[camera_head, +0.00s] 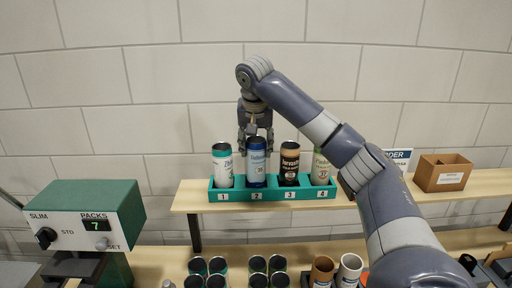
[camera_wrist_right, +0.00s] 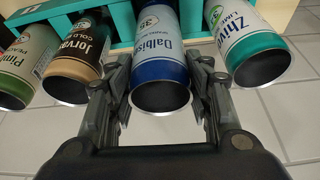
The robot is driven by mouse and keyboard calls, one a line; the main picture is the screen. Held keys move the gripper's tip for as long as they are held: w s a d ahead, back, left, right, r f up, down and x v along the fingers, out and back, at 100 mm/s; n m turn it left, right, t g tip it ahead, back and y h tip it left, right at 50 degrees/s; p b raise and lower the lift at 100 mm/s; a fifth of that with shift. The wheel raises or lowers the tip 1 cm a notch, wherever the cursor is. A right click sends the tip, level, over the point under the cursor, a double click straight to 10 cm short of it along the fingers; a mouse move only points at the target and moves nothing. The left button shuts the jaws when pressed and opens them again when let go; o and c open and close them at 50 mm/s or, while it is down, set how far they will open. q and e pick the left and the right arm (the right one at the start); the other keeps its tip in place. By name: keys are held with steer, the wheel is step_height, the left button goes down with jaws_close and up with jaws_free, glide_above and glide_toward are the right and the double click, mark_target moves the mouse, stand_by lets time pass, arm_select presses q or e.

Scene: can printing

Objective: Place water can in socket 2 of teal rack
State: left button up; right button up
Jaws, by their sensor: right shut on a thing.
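The blue water can (camera_head: 256,168) stands upright in socket 2 of the teal rack (camera_head: 239,196), as seen in the head view. My right gripper (camera_head: 256,148) comes from above with its fingers on both sides of the can's top, shut on it. In the right wrist view the blue can (camera_wrist_right: 160,60) sits between the two fingers, its lower text reading as water. Whether it is fully seated at the bottom is hidden by the rack's front wall. My left gripper is not in view.
Socket 1 holds a white-teal can (camera_head: 222,168), socket 3 a black-brown can (camera_head: 289,165), socket 4 a green-cream can (camera_head: 321,170). They stand close beside the gripper. A cardboard box (camera_head: 443,173) is right on the shelf. A green machine (camera_head: 85,222) and several cans stand below.

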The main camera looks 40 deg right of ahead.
steer(key=shift+f, duration=0.75)
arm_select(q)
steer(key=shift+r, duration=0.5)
arm_select(e)
steer(key=shift+f, duration=0.1)
steer(key=shift+f, duration=0.15)
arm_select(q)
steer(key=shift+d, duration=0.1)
arm_select(e)
steer(key=o, duration=0.7)
